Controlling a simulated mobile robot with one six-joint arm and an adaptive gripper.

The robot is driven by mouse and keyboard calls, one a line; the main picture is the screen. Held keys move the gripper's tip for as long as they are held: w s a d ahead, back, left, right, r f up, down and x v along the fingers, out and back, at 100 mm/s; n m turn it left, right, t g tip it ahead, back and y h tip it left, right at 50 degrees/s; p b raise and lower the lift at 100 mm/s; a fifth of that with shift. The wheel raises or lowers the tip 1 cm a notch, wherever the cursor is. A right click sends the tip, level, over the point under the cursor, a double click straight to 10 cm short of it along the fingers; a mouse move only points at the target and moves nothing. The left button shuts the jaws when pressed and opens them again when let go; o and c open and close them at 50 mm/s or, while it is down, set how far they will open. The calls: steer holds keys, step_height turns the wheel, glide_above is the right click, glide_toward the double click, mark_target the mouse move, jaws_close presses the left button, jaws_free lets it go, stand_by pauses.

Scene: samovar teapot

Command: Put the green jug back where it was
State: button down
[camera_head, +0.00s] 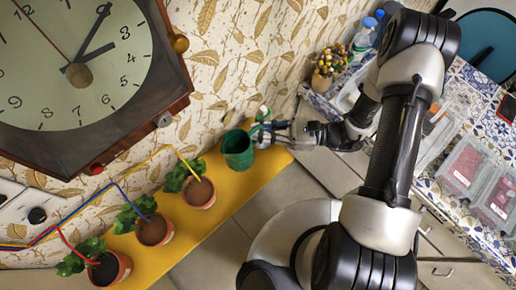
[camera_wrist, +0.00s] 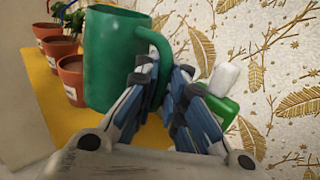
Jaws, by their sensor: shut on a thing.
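The green jug (camera_head: 238,152) is at the far end of the yellow shelf (camera_head: 262,172), near the wallpapered wall. My gripper (camera_head: 262,136) is at its right side in the head view. In the wrist view the jug (camera_wrist: 112,62) looks upright, and my gripper (camera_wrist: 166,82) is shut on its handle (camera_wrist: 160,50). The fingers hide the lower part of the handle. I cannot tell whether the jug's base touches the shelf.
Potted plants (camera_head: 199,193) stand in a row along the shelf, left of the jug. A green bottle with a white cap (camera_wrist: 222,95) is close beside my right finger in the wrist view. A large clock (camera_head: 85,75) hangs on the wall. A tiled counter (camera_head: 470,130) is at right.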

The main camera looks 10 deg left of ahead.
step_height(320, 180, down, 11)
steer(key=b, duration=0.3)
steer(key=shift+f, duration=0.15)
steer(key=shift+f, duration=0.15)
steer(key=c, duration=1.9)
jaws_free()
steer(key=shift+c, duration=0.2)
